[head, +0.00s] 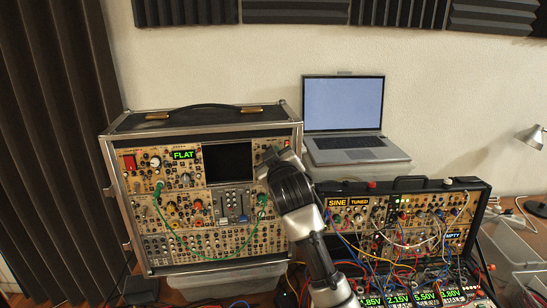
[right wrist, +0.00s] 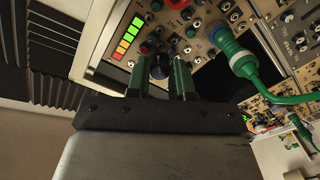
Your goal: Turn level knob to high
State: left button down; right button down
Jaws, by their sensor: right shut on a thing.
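A black knob (right wrist: 160,66) on the beige panel sits between the two green fingers of my right gripper (right wrist: 160,80) in the right wrist view. The fingers are shut on it; its pointer and any label cannot be read. Beside it a level meter (right wrist: 127,36) is lit in green, yellow, orange and red segments. In the head view my right gripper (head: 272,160) is at the upper right of the left synth case (head: 118,205) and hides the knob. My left gripper is not in view.
A green patch cable (head: 200,253) is plugged in below my right gripper; its plug (right wrist: 236,58) is close by in the right wrist view. A laptop (head: 345,112) stands behind. A second synth case (head: 408,184) with many cables is to the right of my arm.

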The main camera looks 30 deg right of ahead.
jog(key=shift+f, duration=0.1)
jog(key=c, duration=1)
grip_release()
jog(key=b+v, duration=0.3)
jog(key=v, duration=0.8)
jog(key=shift+w, duration=0.1)
